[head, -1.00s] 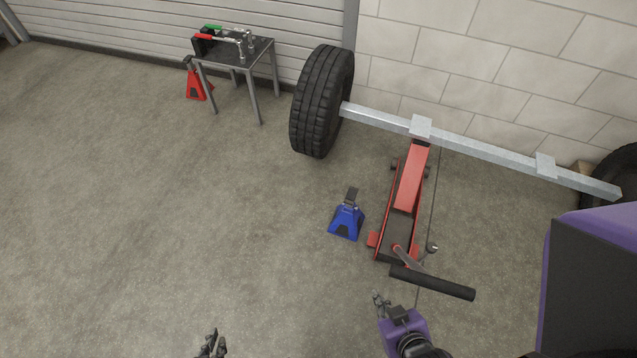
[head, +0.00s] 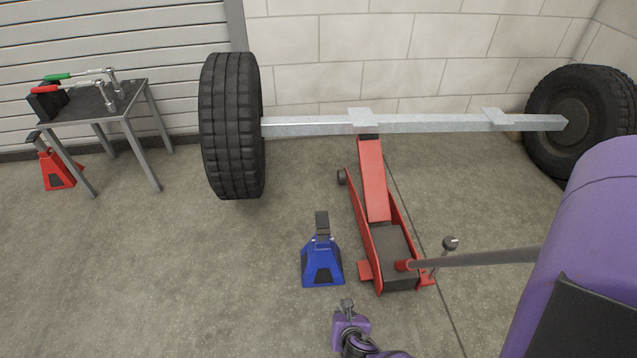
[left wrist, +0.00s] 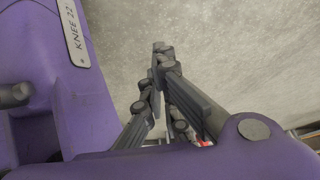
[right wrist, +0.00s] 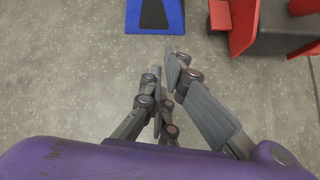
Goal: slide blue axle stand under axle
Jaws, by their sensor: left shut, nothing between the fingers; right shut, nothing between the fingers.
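The blue axle stand (head: 322,264) stands upright on the floor, left of the red floor jack (head: 375,185) and in front of the axle. Its base also shows at the top of the right wrist view (right wrist: 155,16). The grey axle (head: 310,127) runs between two tyres, with the jack's head under its middle bracket. My right gripper (head: 347,305) is just in front of the blue stand, apart from it; in the right wrist view its fingers (right wrist: 165,68) are shut and empty. My left gripper (left wrist: 158,50) is shut and empty over bare floor, outside the head view.
The jack's handle (head: 480,258) sticks out to the right. The left tyre (head: 230,125) stands behind and left of the stand. A small table (head: 95,100) with tools and a red axle stand (head: 56,168) are at the far left. Floor left of the blue stand is clear.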

